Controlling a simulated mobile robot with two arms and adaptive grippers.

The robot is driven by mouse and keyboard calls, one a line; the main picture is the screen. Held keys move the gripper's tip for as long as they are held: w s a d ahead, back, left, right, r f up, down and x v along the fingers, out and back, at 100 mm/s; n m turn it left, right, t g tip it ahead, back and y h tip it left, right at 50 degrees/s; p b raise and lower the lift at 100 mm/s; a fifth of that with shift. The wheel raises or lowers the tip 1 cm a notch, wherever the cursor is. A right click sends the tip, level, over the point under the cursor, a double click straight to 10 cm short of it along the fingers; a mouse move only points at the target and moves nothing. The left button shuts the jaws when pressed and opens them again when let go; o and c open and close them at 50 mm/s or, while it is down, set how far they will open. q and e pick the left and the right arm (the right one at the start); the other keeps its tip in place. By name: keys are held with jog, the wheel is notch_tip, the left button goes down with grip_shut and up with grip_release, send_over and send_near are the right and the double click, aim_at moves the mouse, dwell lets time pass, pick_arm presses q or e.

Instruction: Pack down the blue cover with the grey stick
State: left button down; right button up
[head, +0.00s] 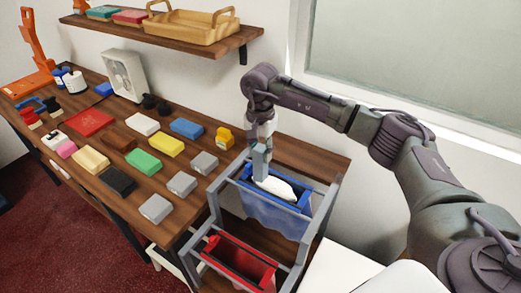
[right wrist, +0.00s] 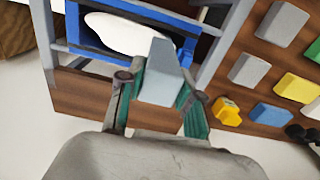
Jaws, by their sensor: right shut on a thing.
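My right gripper (head: 262,136) is shut on the grey stick (head: 260,162), which it holds upright over the blue cover. In the right wrist view the stick (right wrist: 162,74) sits between the teal finger pads. The blue cover (head: 272,214) hangs as cloth from a blue rim in a grey rack. A white soft-looking thing (head: 280,187) lies in its mouth and bulges up near the rim. The stick's lower end is at the white thing's far left end; I cannot tell whether they touch. My left gripper is not in view.
A red cover (head: 240,258) hangs in the nearer part of the grey rack (head: 315,230). Several coloured blocks and a yellow object (head: 225,138) lie on the wooden counter left of the rack. A wall shelf (head: 165,35) holds a wooden tray (head: 190,28).

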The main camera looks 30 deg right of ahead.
jog(key=shift+f, duration=0.3)
jog(key=shift+r, duration=0.2)
jog(key=shift+r+p, duration=3)
jog(key=shift+r, duration=2.5)
jog(key=shift+d, duration=0.1)
